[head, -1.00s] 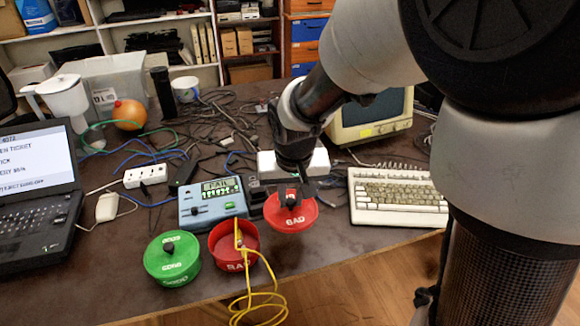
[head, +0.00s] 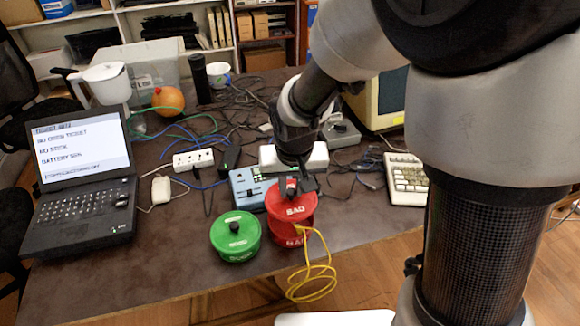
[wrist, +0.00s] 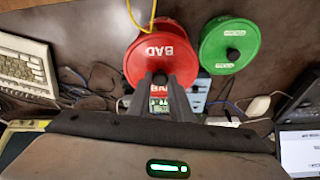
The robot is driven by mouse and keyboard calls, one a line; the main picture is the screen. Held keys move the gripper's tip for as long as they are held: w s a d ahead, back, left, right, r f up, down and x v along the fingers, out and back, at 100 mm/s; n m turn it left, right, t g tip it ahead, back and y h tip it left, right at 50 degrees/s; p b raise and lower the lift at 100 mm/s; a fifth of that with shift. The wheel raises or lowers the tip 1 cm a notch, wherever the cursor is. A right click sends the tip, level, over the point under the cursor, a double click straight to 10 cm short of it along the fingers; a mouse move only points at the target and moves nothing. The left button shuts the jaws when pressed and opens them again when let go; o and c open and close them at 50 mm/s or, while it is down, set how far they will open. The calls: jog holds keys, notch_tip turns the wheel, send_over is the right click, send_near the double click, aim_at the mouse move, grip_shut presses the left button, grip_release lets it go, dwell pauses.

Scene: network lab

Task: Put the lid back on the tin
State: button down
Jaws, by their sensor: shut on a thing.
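The red lid marked BAD (head: 292,200) is held by its knob in my gripper (head: 291,186), which is shut on it. The lid is over the red tin (head: 288,236) and hides most of its opening. I cannot tell whether lid and rim touch. A yellow cable (head: 322,271) comes out at the tin's right side and hangs over the table's front edge.
A green lidded tin (head: 236,238) stands just left of the red tin. Behind are a blue tester (head: 246,190), a white power strip (head: 194,160) and loose cables. A laptop (head: 82,185) is at left, a keyboard (head: 405,180) at right. The table's front left is clear.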

aim_at(291, 202)
jog(key=shift+f+b, duration=2.5)
jog(key=shift+f, duration=0.7)
jog(key=shift+f, duration=0.2)
jog(key=c, duration=1)
grip_release()
jog(key=shift+r, duration=0.2)
jog(key=shift+r+p, duration=2.5)
jog(key=shift+r, duration=0.85)
grip_shut()
